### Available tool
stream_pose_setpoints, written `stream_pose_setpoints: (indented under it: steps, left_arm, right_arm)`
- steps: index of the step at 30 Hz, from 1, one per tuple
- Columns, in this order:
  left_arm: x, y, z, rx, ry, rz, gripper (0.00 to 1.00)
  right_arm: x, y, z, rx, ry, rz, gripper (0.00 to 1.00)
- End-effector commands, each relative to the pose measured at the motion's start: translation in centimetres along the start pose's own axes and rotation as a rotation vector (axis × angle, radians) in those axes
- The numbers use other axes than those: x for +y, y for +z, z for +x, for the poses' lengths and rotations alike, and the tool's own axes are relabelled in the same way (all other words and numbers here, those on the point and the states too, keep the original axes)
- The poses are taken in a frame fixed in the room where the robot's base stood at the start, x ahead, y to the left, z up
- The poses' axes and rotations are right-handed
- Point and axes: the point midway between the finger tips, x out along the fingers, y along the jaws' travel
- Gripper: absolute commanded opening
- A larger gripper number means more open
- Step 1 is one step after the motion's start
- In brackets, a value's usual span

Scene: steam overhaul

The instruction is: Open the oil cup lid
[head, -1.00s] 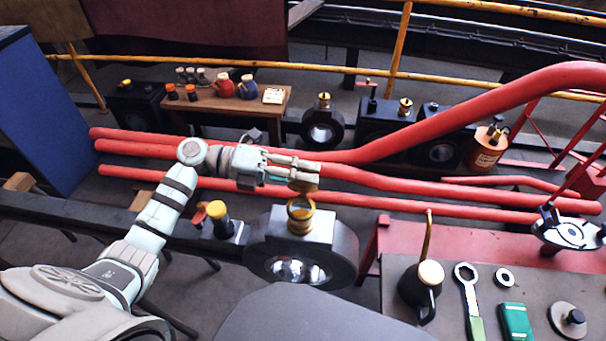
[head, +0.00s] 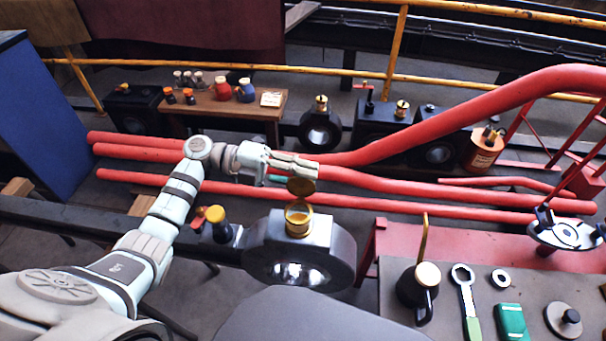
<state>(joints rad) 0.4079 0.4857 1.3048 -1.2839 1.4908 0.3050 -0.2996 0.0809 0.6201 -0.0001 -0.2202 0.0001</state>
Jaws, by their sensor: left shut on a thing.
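The brass oil cup (head: 298,222) stands on top of the dark bearing block (head: 330,250) in the middle of the view. Its brass lid (head: 301,187) is swung up above the back of the cup, so the round opening shows. My left gripper (head: 303,168) reaches in from the left behind the cup, with its fingers shut at the raised lid. The fingertips partly overlap the lid's upper edge, and the exact contact is hard to see.
Red pipes (head: 420,190) run behind the cup. A yellow-knobbed fitting (head: 217,222) stands left of the block. On the bench at right are an oil can (head: 416,290), a wrench (head: 467,300), a green box (head: 511,320) and a ring (head: 501,279).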

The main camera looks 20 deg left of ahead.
Motion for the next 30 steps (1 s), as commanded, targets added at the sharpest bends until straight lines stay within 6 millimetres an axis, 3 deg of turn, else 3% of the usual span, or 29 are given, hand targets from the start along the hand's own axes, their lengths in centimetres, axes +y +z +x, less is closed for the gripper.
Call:
stream_pose_setpoints:
  steps: [1, 4, 5, 6, 23, 26, 30]
  left_arm:
    - [0.9, -0.1, 0.0, 0.001, 0.017, -0.009, 0.00]
    - [0.9, -0.1, 0.0, 0.000, 0.017, -0.009, 0.00]
    - [0.9, -0.1, 0.0, 0.000, 0.017, -0.009, 0.27]
    - [0.9, -0.1, 0.0, 0.000, 0.016, -0.009, 0.34]
    - [0.4, 0.0, -0.2, -0.002, 0.010, -0.001, 0.35]
    - [0.4, 0.1, -1.4, -0.003, 0.012, -0.003, 0.35]
    - [0.4, 0.1, -4.8, -0.005, 0.014, -0.004, 0.35]
  right_arm:
    - [-0.1, 0.0, 0.1, 0.000, -0.001, 0.000, 0.40]
    - [-0.1, 0.0, 0.1, 0.000, -0.001, 0.001, 0.40]
    - [-0.1, 0.0, 0.1, 0.000, -0.002, 0.001, 0.40]
    - [-0.1, 0.0, 0.1, 0.000, -0.002, 0.001, 0.40]
    - [0.1, 0.0, 0.0, 0.000, 0.001, 0.000, 0.40]
    - [0.0, 0.0, 0.0, 0.000, 0.000, 0.000, 0.40]
    - [0.0, 0.0, 0.0, 0.000, 0.000, 0.000, 0.40]
